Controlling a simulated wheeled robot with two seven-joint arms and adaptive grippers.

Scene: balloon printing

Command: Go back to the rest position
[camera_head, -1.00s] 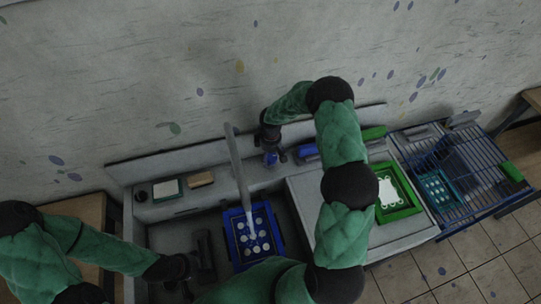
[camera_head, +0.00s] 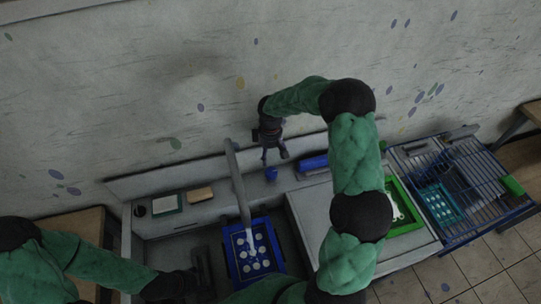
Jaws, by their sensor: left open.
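My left gripper (camera_head: 204,270) is dark and open, low over the grey sink-like recess, left of a blue tray (camera_head: 231,262) holding several white discs. Nothing shows between its fingers, though that area is dark. My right gripper (camera_head: 275,156) hangs at the back ledge with its fingers apart. It is just above a small blue cup-like thing (camera_head: 271,174) that stands on the ledge. My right arm reaches up over the worktop and hides part of a green frame (camera_head: 405,228).
A slanted grey bar (camera_head: 238,182) rises beside the tray. A blue block (camera_head: 313,162) lies on the ledge right of my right gripper. A pad (camera_head: 167,204) and a tan block (camera_head: 199,195) lie at left. A blue wire rack (camera_head: 485,185) stands at right. The wall is close behind.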

